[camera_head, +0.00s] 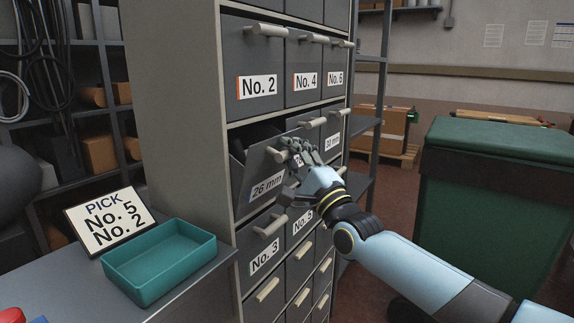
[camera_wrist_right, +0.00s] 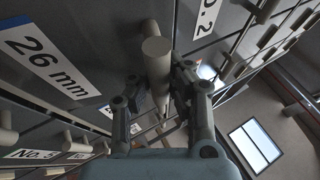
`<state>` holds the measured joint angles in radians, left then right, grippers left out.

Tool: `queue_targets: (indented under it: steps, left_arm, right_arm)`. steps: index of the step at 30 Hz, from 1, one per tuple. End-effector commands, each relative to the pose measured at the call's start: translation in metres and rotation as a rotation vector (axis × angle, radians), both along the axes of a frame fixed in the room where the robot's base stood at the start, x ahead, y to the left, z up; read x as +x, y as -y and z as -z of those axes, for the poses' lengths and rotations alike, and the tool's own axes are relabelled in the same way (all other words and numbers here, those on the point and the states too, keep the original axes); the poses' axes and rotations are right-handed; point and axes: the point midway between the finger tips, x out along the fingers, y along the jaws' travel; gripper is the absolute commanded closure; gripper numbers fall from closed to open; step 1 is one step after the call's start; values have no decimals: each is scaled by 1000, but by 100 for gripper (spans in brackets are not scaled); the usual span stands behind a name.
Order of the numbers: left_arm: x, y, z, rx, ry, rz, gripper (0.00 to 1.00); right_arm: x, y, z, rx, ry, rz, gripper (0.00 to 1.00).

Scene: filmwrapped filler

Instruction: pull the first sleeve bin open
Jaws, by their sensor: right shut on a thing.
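The grey sleeve bin labelled "26 mm" (camera_head: 258,168) is tilted out of the cabinet at its top, with a dark gap behind its front. Its label (camera_wrist_right: 45,62) also shows in the right wrist view. My right gripper (camera_head: 296,158) is at this bin's upper right, shut on its pale handle (camera_wrist_right: 156,72), which lies between the fingers in the wrist view. Part of the handle is hidden by the fingers. The neighbouring bin to the right is partly covered by my gripper. My left gripper is not in view.
Bins "No. 2" (camera_head: 258,87), "No. 4" (camera_head: 305,79) and "No. 3" (camera_head: 264,255) sit closed around it. A teal tray (camera_head: 160,290) and a card reading "PICK No. 5 No. 2" (camera_head: 108,220) are on the table at left. A green container (camera_head: 490,215) stands at right.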

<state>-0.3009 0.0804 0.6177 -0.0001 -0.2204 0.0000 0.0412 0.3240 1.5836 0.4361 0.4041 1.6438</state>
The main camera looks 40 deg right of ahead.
Motion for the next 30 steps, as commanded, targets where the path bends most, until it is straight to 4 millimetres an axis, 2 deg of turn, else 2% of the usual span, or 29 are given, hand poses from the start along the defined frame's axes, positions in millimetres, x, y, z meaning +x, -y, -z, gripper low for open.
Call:
queue_targets:
  steps: [1,3,15,21,30]
  left_arm:
    - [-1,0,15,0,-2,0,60]
    - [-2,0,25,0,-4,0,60]
    - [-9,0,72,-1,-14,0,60]
    - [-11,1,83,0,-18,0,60]
    - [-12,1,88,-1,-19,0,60]
  right_arm:
    - [-3,1,12,12,16,-1,100]
    - [-7,3,16,25,47,-1,100]
    - [-25,11,30,84,192,-1,100]
    - [-29,12,32,101,233,-1,100]
    - [-32,13,31,110,255,-1,100]
